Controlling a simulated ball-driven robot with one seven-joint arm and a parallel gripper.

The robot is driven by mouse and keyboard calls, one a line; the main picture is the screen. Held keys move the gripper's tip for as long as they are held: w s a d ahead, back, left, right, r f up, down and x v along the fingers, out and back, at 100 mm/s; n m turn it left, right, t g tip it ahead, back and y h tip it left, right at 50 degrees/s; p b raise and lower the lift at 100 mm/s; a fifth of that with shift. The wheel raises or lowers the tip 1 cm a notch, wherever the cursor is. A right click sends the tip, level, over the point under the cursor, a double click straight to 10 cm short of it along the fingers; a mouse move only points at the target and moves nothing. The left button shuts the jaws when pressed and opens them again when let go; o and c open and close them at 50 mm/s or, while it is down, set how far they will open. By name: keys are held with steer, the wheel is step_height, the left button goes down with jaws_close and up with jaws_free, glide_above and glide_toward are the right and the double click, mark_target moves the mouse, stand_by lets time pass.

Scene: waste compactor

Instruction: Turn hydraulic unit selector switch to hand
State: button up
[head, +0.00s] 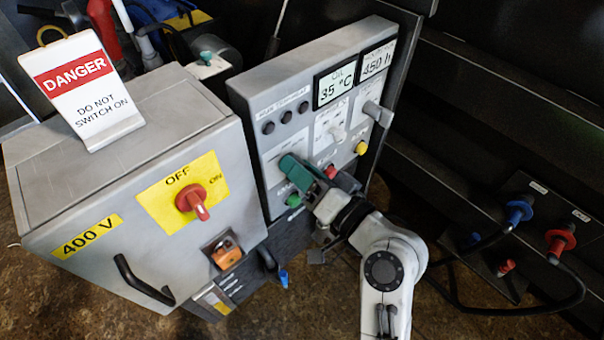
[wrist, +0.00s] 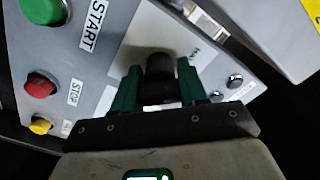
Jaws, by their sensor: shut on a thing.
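The hydraulic unit panel is a grey box with a sloped face (head: 275,142). The selector switch shows in the wrist view as a dark knob (wrist: 160,68) on a light plate (wrist: 122,62). My gripper (head: 291,166) has green fingers and reaches the panel's lower left from the front right. In the wrist view my gripper (wrist: 160,80) has one finger on each side of the knob and is shut on it. In the head view the fingers hide the knob. I cannot read its position marks.
Green START (wrist: 40,10) and red STOP (wrist: 40,83) buttons sit near my gripper. A 400 V cabinet (head: 110,200) with a red switch (head: 192,200) and a DANGER sign (head: 80,90) stands left. Blue (head: 519,212) and red (head: 560,241) connectors with cables lie right.

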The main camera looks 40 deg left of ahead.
steer(key=shift+f, duration=0.15)
stand_by(0.4)
steer(key=o, duration=1.1)
steer(key=shift+c, duration=0.2)
steer(key=d+p, duration=0.1)
steer(key=d, duration=0.9)
steer(key=shift+s+d+p, duration=0.35)
steer(key=shift+s+d, duration=0.05)
steer(key=shift+s, duration=0.05)
